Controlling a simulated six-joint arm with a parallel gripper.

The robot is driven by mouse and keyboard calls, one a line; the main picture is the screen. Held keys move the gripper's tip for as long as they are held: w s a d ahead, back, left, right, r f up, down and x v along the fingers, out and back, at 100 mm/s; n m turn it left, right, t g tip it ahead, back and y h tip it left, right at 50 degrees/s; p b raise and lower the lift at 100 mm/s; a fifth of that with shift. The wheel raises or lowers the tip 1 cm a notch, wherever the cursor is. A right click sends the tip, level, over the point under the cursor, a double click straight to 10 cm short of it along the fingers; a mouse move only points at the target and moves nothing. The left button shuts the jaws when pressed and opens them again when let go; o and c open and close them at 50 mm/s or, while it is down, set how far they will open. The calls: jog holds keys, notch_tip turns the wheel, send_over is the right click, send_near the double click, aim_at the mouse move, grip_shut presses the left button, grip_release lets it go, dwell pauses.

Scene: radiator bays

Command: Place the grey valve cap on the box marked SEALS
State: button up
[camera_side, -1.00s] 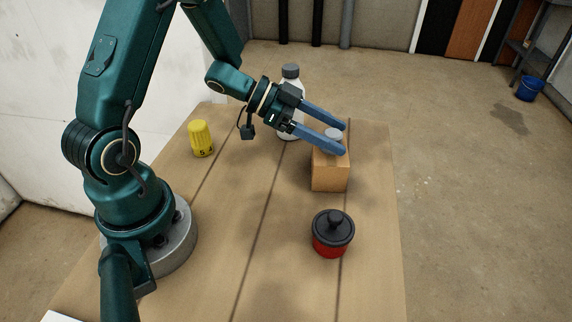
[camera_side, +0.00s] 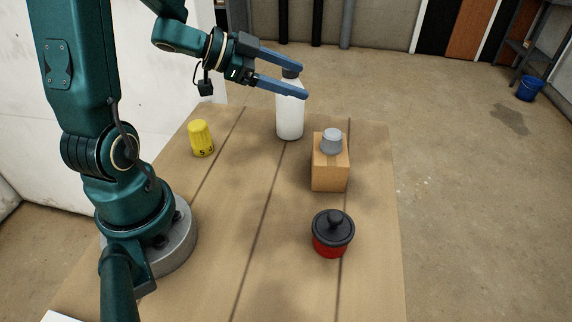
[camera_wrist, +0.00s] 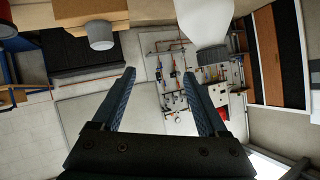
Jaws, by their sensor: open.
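The grey valve cap (camera_side: 332,140) rests on top of the light brown box (camera_side: 330,175), its narrower end up. No marking on the box is readable in these frames. The cap (camera_wrist: 101,36) and box (camera_wrist: 65,12) also show at the top left of the wrist view. My gripper (camera_side: 304,81) is open and empty, up and to the left of the cap and clear of it. Its two blue fingers (camera_wrist: 159,73) stand apart with nothing between them in the wrist view.
A white bottle (camera_side: 290,118) with a dark top stands behind the box; my fingers overlap its upper part in the side view. A red pot with a black lid (camera_side: 332,232) stands in front. The table's middle is clear.

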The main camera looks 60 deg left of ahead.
notch_tip(320, 180, up, 6)
jog(key=a+n+y, duration=0.2)
jog(key=n+y, duration=0.3)
jog(key=y, duration=0.3)
jog(key=s+d+f+n+g+h, duration=0.1)
jog(key=s+d+f+g, duration=0.1)
jog(key=s+d, duration=0.4)
jog(key=s+d+f+n+g+h, duration=0.1)
jog(key=s+d+f+g+h, duration=0.1)
jog(key=s+d, duration=0.4)
jog(key=s+f+g, duration=0.1)
jog(key=s+g, duration=0.1)
jog(key=s, duration=0.2)
jog(key=shift+f+n+h, duration=0.2)
jog(key=shift+n+h, duration=0.1)
